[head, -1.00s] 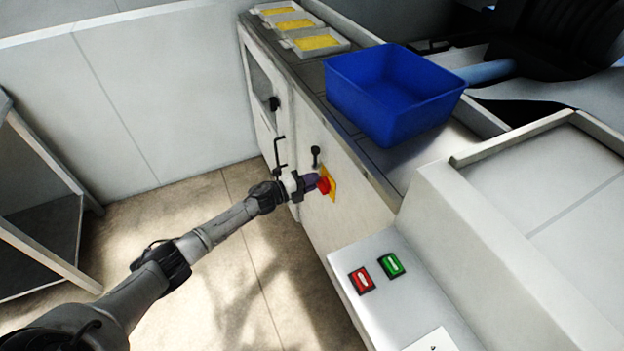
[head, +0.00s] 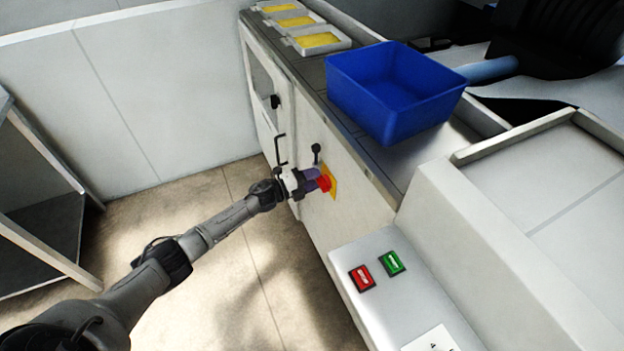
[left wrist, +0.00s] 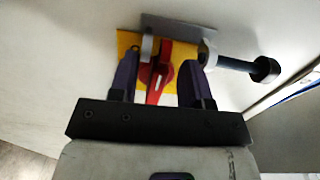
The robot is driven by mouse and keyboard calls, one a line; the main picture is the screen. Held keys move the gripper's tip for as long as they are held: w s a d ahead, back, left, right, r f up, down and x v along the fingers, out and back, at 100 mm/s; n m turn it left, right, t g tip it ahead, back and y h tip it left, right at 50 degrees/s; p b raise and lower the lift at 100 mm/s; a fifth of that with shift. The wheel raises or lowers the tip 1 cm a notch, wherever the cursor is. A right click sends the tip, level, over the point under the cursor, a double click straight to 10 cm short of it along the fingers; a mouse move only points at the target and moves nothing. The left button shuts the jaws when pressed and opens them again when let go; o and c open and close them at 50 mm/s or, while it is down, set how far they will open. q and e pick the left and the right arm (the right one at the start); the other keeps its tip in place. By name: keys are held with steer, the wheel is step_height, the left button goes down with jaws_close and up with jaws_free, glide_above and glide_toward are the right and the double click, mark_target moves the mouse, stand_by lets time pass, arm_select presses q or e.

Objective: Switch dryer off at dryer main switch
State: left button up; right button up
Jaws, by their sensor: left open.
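The dryer main switch is a red rotary knob (head: 323,183) on a yellow plate (head: 332,188), set in the white side panel of the machine. In the left wrist view the red knob (left wrist: 155,72) sits between the two purple fingers, with the yellow plate (left wrist: 186,78) behind it. My left gripper (head: 315,180) is open, with one finger on each side of the knob; it also shows in the left wrist view (left wrist: 160,85). I cannot tell whether the fingers touch the knob. My right gripper is not in view.
A black-knobbed handle (head: 316,150) stands out of the panel just above the switch; it also shows in the left wrist view (left wrist: 262,69). A blue bin (head: 395,100) stands on top. Red (head: 362,278) and green (head: 392,263) buttons sit on the nearer ledge.

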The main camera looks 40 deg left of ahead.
arm_select(q)
steer(key=p+v, duration=0.3)
steer(key=v, duration=1)
steer(key=shift+s+a+p, duration=0.2)
steer(key=shift+s+p, duration=0.1)
steer(key=shift+s, duration=0.1)
steer(key=shift+w+r, duration=0.1)
